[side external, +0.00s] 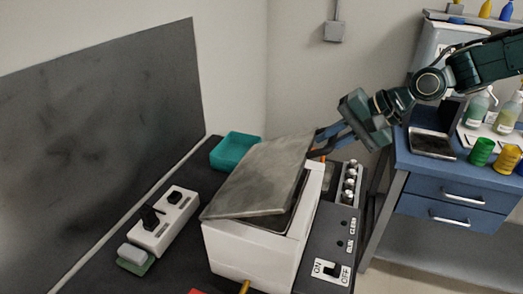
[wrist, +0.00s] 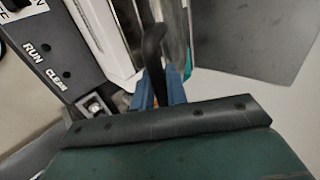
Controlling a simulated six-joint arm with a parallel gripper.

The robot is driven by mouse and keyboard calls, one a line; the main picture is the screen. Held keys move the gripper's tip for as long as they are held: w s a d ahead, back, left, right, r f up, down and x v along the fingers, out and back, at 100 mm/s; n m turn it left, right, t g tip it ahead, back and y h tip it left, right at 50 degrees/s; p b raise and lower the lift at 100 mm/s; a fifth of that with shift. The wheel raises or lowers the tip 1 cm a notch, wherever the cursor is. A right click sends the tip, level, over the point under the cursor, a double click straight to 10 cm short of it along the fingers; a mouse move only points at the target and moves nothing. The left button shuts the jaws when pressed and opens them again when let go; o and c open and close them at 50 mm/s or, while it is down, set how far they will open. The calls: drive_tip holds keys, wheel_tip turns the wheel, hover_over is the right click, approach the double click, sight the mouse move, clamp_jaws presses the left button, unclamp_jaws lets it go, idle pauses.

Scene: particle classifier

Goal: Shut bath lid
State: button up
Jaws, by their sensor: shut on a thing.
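The bath (side external: 245,255) is a white box on the dark bench. Its grey metal lid (side external: 262,175) sits tilted over it, partly open, with a dark gap along the right side. My gripper (side external: 318,143) is at the lid's far right edge. In the wrist view its blue fingers (wrist: 157,88) are shut on a black curved handle (wrist: 154,48); where the handle joins the lid is not clear.
A panel with an ON/OFF switch (side external: 331,270) and several round-topped vials (side external: 350,180) stand right of the bath. A teal tray (side external: 235,150) is behind it; a white switch box (side external: 165,220) is left. A blue cabinet (side external: 455,185) with bottles stands at right.

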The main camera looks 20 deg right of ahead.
drive_tip(key=shift+s+d+f, duration=0.15)
drive_tip(key=shift+f, duration=0.25)
drive_tip(key=shift+s+d+f, duration=0.15)
drive_tip(key=shift+f, duration=0.3)
drive_tip(key=shift+s+d+f, duration=0.15)
drive_tip(key=shift+f, duration=0.35)
drive_tip(key=shift+s+d+f, duration=0.15)
drive_tip(key=shift+f, duration=0.35)
drive_tip(key=shift+s+d+f, duration=0.15)
drive_tip(key=shift+f, duration=0.35)
drive_tip(key=shift+f, duration=0.2)
drive_tip(key=shift+s+d+f, duration=0.15)
drive_tip(key=shift+f, duration=0.6)
drive_tip(key=shift+s+d+f, duration=0.15)
drive_tip(key=shift+f, duration=0.6)
drive_tip(key=shift+f, duration=0.1)
